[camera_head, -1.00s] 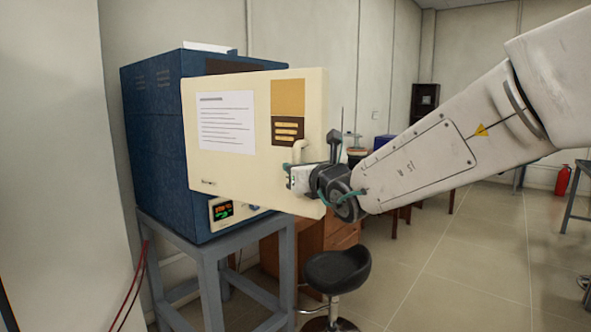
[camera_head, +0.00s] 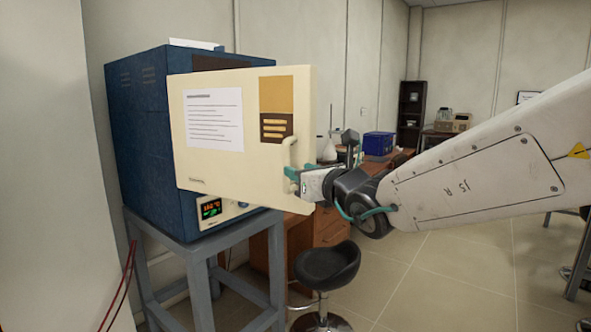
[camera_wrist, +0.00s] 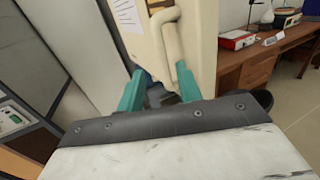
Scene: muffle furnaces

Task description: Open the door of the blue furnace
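The blue furnace (camera_head: 140,140) stands on a grey stand at the left in the head view. Its cream door (camera_head: 225,165) stands ajar, swung out from the body, with a dark gap along the top. The door's handle (camera_head: 291,153) is a cream bar near its right edge; it also shows in the wrist view (camera_wrist: 170,40). My gripper (camera_wrist: 160,88) is at the handle's lower end. Its teal fingers are apart, the right one overlapping the bar's end in view. Whether they touch the handle is unclear. The furnace's inside is hidden by the door.
The grey stand (camera_head: 200,265) carries the furnace. A black stool (camera_head: 327,265) stands below the door. A wooden desk (camera_head: 330,228) with equipment and a blue box (camera_head: 378,143) is behind. A pale wall (camera_head: 40,150) is close on the left. Floor at right is mostly open.

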